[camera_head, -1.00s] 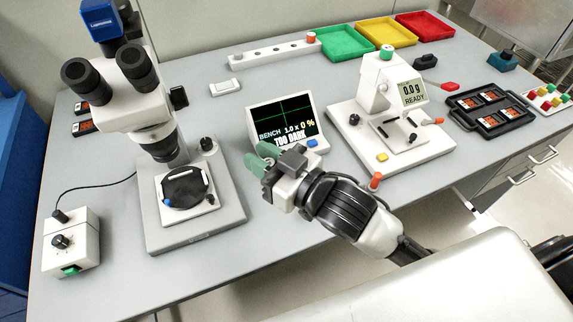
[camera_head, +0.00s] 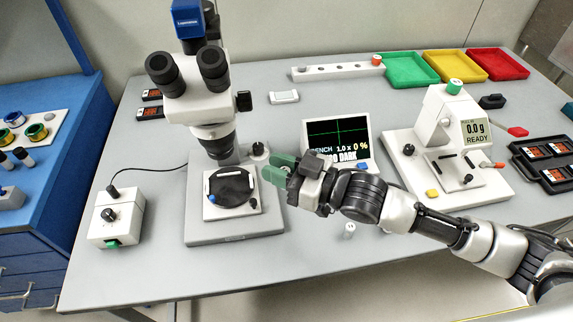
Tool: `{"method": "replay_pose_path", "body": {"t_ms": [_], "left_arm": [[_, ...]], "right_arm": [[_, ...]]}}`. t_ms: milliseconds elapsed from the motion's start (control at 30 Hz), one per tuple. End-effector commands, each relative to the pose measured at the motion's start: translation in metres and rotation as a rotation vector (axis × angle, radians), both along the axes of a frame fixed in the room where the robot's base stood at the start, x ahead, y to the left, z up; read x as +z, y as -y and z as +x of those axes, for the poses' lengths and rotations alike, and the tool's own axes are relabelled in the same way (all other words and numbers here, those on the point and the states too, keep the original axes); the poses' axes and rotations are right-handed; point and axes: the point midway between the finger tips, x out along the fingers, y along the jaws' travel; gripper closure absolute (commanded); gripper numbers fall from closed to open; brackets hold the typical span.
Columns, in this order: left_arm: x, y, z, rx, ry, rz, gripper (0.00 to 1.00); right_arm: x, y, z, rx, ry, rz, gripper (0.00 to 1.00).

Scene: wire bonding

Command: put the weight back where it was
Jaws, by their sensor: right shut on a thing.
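My right gripper (camera_head: 277,170), with green fingertips, is in front of the microscope stage, between it and the small screen. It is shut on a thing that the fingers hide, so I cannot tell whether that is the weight. A long white holder (camera_head: 322,69) with several round spots lies at the back of the bench. A red-topped piece (camera_head: 376,60) stands at its right end. A small pale cylinder (camera_head: 349,231) stands on the bench below my right forearm; I cannot tell what it is. My left gripper is not in view.
The microscope (camera_head: 210,125) stands left of my gripper. The screen (camera_head: 338,135) is just behind my arm. The tester (camera_head: 455,140), reading 0.0 g READY, stands to the right. Green (camera_head: 408,69), yellow (camera_head: 453,65) and red (camera_head: 497,64) trays are at the back.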

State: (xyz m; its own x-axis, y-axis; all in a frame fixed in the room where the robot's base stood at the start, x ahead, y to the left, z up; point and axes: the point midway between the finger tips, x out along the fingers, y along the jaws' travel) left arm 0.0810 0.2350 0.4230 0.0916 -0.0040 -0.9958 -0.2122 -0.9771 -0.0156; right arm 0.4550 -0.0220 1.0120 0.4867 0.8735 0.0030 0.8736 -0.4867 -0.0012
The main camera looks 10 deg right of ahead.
Motion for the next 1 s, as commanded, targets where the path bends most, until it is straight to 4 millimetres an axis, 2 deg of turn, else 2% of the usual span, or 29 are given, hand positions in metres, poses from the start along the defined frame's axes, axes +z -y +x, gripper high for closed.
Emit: {"method": "replay_pose_path", "body": {"t_ms": [467,1000], "left_arm": [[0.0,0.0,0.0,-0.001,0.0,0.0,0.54],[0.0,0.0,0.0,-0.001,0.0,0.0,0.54]], "right_arm": [[-0.004,0.0,0.004,0.089,0.009,-0.005,0.99],[-0.005,0.021,-0.001,0.336,0.005,-0.006,0.99]]}}
